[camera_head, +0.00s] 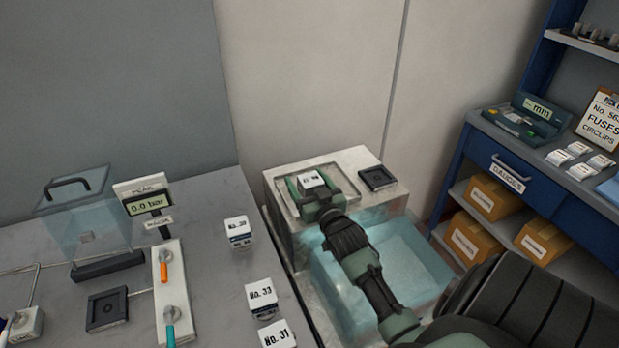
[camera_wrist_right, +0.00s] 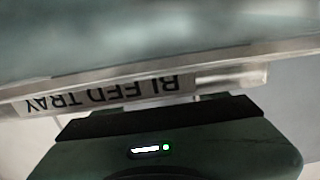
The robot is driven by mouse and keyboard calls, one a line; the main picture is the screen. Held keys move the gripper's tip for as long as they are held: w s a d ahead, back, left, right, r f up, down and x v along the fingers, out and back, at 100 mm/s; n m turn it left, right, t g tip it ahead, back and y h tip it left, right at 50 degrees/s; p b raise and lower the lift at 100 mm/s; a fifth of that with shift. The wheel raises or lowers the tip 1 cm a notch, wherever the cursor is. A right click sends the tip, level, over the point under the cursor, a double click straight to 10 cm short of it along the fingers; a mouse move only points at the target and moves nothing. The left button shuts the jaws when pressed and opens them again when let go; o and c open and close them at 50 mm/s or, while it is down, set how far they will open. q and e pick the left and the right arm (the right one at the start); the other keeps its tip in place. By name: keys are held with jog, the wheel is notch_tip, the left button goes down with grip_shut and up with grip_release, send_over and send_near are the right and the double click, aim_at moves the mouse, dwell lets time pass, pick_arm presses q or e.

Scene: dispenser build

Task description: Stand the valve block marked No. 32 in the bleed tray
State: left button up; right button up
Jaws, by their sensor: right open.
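My right gripper (camera_head: 313,187) is open over the stone-like bench at the centre, its green fingers around a white-topped block (camera_head: 311,179). The block's label is too small to read, so I cannot tell whether it is No. 32. It appears to stand in the shallow bleed tray (camera_head: 348,194), partly hidden by my gripper. The right wrist view shows the upside-down BLEED TRAY label (camera_wrist_right: 105,93) on a pale edge, close beyond my gripper's dark green body. My left gripper is not in view.
Blocks No. 33 (camera_head: 261,297) and No. 31 (camera_head: 278,335) stand on the grey table, with another block (camera_head: 238,231) behind. A water basin (camera_head: 420,262) lies in front of the tray. A black square fixture (camera_head: 377,177) sits right of it. A gauge (camera_head: 148,205) stands left.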

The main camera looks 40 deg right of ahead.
jog(key=b+v, duration=0.2)
jog(key=v, duration=1)
jog(key=shift+r, duration=0.1)
